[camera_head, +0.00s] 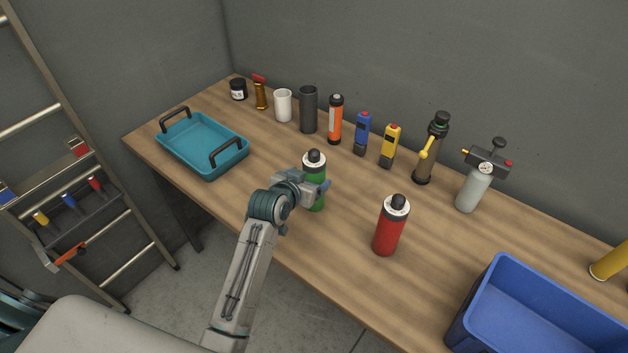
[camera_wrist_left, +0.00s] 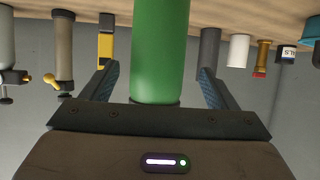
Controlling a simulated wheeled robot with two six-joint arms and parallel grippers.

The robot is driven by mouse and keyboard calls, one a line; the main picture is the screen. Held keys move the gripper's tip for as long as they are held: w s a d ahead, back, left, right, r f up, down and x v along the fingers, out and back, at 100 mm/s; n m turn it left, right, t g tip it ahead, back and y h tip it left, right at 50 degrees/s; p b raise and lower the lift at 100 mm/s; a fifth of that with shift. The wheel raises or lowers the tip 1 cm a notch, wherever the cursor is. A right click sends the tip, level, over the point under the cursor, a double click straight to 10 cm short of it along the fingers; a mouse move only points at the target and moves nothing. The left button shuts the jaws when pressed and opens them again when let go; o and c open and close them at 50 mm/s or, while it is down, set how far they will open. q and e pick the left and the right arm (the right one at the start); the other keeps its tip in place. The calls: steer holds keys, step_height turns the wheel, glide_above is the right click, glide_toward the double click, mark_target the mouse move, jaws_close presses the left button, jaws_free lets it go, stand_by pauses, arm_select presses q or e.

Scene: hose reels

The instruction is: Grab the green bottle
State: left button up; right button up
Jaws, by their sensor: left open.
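The green bottle (camera_head: 315,168) stands upright on the wooden table near its front edge, with a black cap and light collar. My left gripper (camera_head: 318,188) is at the bottle's side and hides part of its body. In the left wrist view the green bottle (camera_wrist_left: 159,50) lies between the two fingers of my open left gripper (camera_wrist_left: 158,85). Gaps show between the bottle and both fingers. My right gripper is not in view.
A red bottle (camera_head: 390,226) stands right of the green one. A teal tray (camera_head: 243,160) is at left, a blue bin (camera_head: 478,294) at front right. Behind stand an orange cylinder (camera_head: 335,120), a dark cup (camera_head: 308,110) and a yellow device (camera_head: 389,148).

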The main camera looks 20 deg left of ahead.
arm_select(q)
steer(key=shift+p+x, duration=0.55)
steer(key=shift+x, duration=1.25)
steer(key=shift+d, duration=0.1)
steer(key=shift+r, duration=0.1)
steer(key=shift+c, duration=0.4)
steer(key=c, duration=1.1)
steer(key=shift+c, duration=0.2)
steer(key=shift+r, duration=0.1)
steer(key=shift+c, duration=0.2)
